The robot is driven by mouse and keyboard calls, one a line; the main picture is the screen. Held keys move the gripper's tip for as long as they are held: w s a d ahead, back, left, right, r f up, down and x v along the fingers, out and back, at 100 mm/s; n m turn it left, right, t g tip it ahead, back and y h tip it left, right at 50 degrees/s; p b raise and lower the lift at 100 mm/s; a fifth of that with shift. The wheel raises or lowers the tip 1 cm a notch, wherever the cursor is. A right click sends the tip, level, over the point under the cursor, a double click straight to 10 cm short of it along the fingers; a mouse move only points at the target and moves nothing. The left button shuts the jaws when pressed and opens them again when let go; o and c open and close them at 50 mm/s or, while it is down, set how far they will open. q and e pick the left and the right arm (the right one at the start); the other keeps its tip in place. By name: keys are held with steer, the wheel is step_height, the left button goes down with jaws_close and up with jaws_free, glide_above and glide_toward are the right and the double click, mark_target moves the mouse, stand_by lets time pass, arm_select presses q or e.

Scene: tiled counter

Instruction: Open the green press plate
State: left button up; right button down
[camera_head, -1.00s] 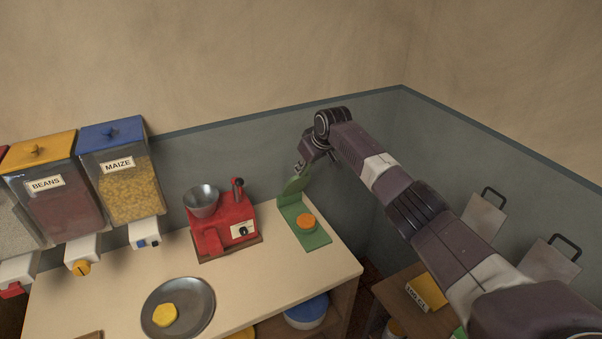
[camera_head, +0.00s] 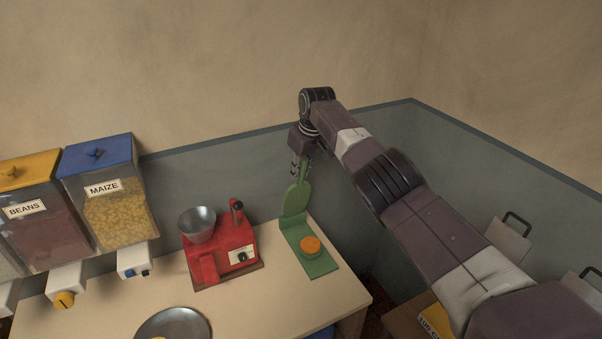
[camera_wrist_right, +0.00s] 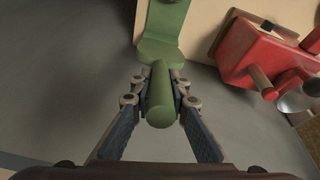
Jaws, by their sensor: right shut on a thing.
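The green press (camera_head: 318,264) stands at the right end of the counter, with an orange round piece (camera_head: 310,246) on its base. Its green press plate (camera_head: 295,201) is raised, standing steeply up at the back of the base. My right gripper (camera_head: 302,168) is above the plate and shut on its handle. In the right wrist view the green handle (camera_wrist_right: 160,95) is between the two fingers of my right gripper (camera_wrist_right: 160,105), pointing towards the camera. My left gripper is in neither view.
A red machine (camera_head: 221,252) with a metal bowl (camera_head: 197,224) stands left of the press. A metal plate (camera_head: 172,326) lies in front. Dispensers labelled beans (camera_head: 50,225) and maize (camera_head: 110,205) hang at the left. The grey wall panel (camera_head: 230,165) is close behind the press.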

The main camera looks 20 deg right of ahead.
mark_target(307, 157)
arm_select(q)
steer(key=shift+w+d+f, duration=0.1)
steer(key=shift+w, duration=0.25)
arm_select(e)
steer(key=shift+f, duration=0.15)
steer(key=shift+d, duration=0.1)
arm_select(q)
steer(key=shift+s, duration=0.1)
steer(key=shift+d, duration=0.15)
arm_select(e)
steer(key=c, duration=1.8)
jaws_free()
steer(key=shift+w, duration=0.1)
steer(key=shift+c, duration=0.2)
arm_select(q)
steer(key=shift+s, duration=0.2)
arm_select(e)
steer(key=shift+v, duration=1.1)
steer(key=v, duration=1)
steer(key=shift+w, duration=0.15)
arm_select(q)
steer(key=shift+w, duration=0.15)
